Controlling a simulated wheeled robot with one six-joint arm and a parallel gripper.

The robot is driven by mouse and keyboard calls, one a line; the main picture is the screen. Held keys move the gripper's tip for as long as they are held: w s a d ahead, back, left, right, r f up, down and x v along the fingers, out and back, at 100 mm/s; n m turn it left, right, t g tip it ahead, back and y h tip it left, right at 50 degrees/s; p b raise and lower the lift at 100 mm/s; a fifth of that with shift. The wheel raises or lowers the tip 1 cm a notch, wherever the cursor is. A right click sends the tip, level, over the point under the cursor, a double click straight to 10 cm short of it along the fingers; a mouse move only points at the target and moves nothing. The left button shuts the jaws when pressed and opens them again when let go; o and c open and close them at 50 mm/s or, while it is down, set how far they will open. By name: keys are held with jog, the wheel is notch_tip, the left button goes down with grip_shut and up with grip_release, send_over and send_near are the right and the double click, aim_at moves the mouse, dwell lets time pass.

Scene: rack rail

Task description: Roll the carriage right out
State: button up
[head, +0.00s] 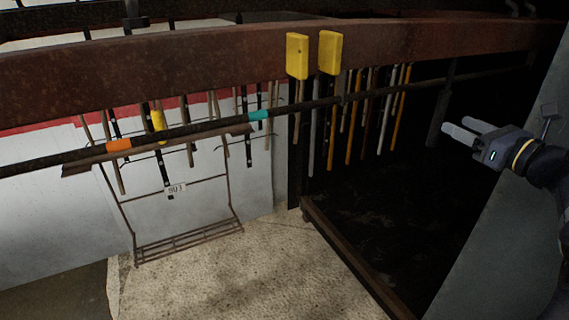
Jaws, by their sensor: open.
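The carriage is a hanging wire rack with a brown top bar (75,169), thin side rods and a slatted bottom shelf (188,243). It hangs at the left under a dark rail (205,128) and bears a white tag (175,189) whose writing is too small to read surely. The rail has an orange band (118,145) and a teal band (259,115); the carriage's top bar spans most of the stretch between and around them. A yellow piece (158,120) shows behind the rail. My gripper (456,125) is open and empty at the right, well apart from the carriage.
A rusty beam (200,54) crosses above the rail, with two yellow blocks (297,56) (330,52) on its face. Several rods hang in the dark bay (375,205) right of the carriage. A dark post (442,105) stands left of my gripper. Pale floor (250,280) is clear below.

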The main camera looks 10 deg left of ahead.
aim_at(444, 118)
jog(key=shift+p+x, duration=0.35)
jog(key=shift+x, duration=2.85)
jog(key=shift+c, duration=0.5)
grip_shut()
